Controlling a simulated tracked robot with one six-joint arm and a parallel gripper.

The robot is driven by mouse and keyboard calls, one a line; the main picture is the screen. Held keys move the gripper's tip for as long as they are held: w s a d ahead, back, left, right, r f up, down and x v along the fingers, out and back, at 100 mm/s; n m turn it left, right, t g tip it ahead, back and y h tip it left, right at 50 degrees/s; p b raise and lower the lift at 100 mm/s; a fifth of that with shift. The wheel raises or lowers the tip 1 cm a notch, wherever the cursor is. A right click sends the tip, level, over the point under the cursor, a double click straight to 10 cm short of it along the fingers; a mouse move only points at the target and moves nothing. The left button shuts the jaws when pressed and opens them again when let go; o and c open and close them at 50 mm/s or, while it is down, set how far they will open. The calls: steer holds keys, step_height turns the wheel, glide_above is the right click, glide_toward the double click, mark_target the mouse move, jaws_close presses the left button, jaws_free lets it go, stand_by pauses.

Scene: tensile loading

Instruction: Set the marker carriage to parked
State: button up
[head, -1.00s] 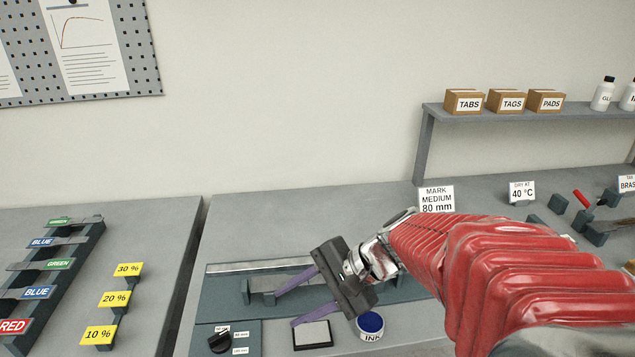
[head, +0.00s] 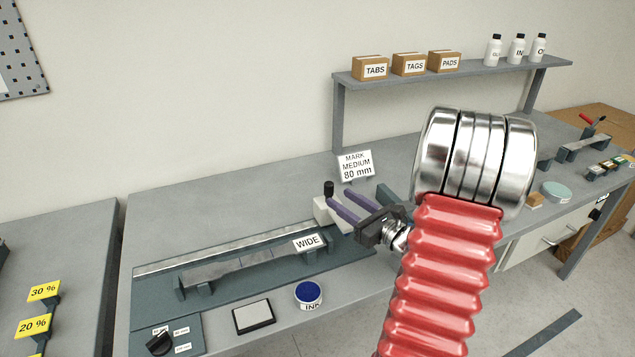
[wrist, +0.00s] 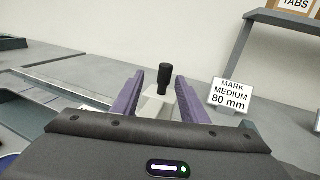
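The marker carriage (head: 322,212) is a pale block with an upright black knob (head: 328,187), at the right end of the metal rail (head: 225,251). In the wrist view the carriage (wrist: 155,106) and its knob (wrist: 165,80) appear between my purple fingers. My gripper (head: 339,199) is open, with its fingers pointing toward the carriage. The wrist view shows the gripper (wrist: 160,84) from behind. I cannot tell whether either finger touches the carriage. The gripper body hides the carriage's lower part in the wrist view.
A specimen strip (head: 230,267) lies on supports in front of the rail, beside a WIDE label (head: 309,242). An ink pot (head: 308,294), a pad (head: 254,316) and a black dial (head: 160,343) stand in front. The MARK MEDIUM 80 mm sign (head: 355,166) stands behind my gripper.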

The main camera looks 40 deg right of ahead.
steer(key=shift+s+d+f+m+h, duration=0.1)
steer(key=shift+s+d+m+h, duration=0.15)
steer(key=shift+d, duration=0.25)
steer(key=shift+w, duration=0.1)
steer(key=shift+w+a, duration=0.1)
steer(key=shift+w, duration=0.65)
steer(key=w, duration=1)
steer(key=shift+w+d, duration=0.2)
steer(key=shift+w, duration=0.05)
steer(key=shift+c, duration=0.5)
jaws_close()
